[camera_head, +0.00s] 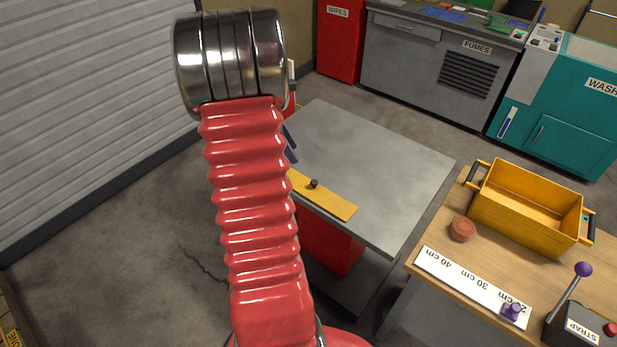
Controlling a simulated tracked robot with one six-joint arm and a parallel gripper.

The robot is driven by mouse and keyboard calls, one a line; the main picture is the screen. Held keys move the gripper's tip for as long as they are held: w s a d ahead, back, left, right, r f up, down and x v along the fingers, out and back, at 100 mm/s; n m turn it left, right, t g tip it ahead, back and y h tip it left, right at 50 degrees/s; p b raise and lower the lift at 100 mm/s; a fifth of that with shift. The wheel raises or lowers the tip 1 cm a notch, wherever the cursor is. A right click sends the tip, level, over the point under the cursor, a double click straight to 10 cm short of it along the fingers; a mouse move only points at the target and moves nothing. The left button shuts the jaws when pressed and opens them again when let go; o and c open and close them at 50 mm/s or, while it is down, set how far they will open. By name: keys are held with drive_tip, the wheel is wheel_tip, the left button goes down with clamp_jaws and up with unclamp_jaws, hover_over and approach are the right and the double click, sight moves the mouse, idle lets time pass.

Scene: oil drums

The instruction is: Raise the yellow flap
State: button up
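The yellow flap (328,199) is a flat strip with a small dark knob (314,183) on it. It lies along the near edge of the grey metal table (385,170), and its left end is hidden behind my red ribbed arm. It looks level with the tabletop. What look like dark fingers of my gripper (290,147) show just right of my arm, up and left of the knob in the picture. The rest of my gripper is hidden behind the arm, so its opening and any contact with the flap cannot be told.
A red box (330,245) is under the table. At right, a wooden bench (435,240) bears a yellow crate (520,218), a reddish round piece (462,229), a white ruler (455,278) and a STRAP lever box (578,325). The grey tabletop beyond the flap is clear.

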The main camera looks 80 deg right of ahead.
sight(314, 181)
drive_tip(key=shift+s+d+f, duration=0.15)
drive_tip(key=shift+s+d, duration=0.05)
drive_tip(key=shift+s, duration=0.1)
drive_tip(key=x, duration=1.3)
drive_tip(key=shift+s+f, duration=0.25)
drive_tip(key=shift+f, duration=0.1)
drive_tip(key=shift+c, duration=0.4)
clamp_jaws()
drive_tip(key=shift+a, duration=0.2)
drive_tip(key=shift+d, duration=0.15)
